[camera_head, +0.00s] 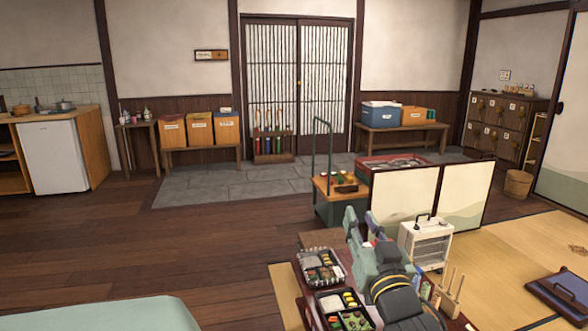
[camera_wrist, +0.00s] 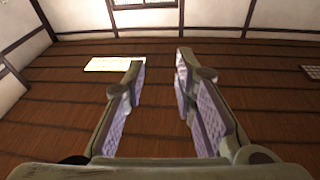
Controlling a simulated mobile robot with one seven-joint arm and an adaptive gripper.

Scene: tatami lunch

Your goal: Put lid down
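My gripper (camera_head: 361,215) stands above the low table in the head view, its fingers pointing upward. In the wrist view my gripper (camera_wrist: 160,62) is open, with a clear gap between its purple pads and nothing held. A second bento box (camera_head: 345,309) with food in compartments lies nearer. I cannot make out a separate lid; part of the table is hidden behind my arm.
A white heater-like box (camera_head: 425,241) stands right behind the table. A wooden rack with pegs (camera_head: 449,296) is at the table's right. A green cart (camera_head: 338,206) and a low folding screen (camera_head: 403,196) stand behind. The wooden floor (camera_head: 150,255) at left is clear.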

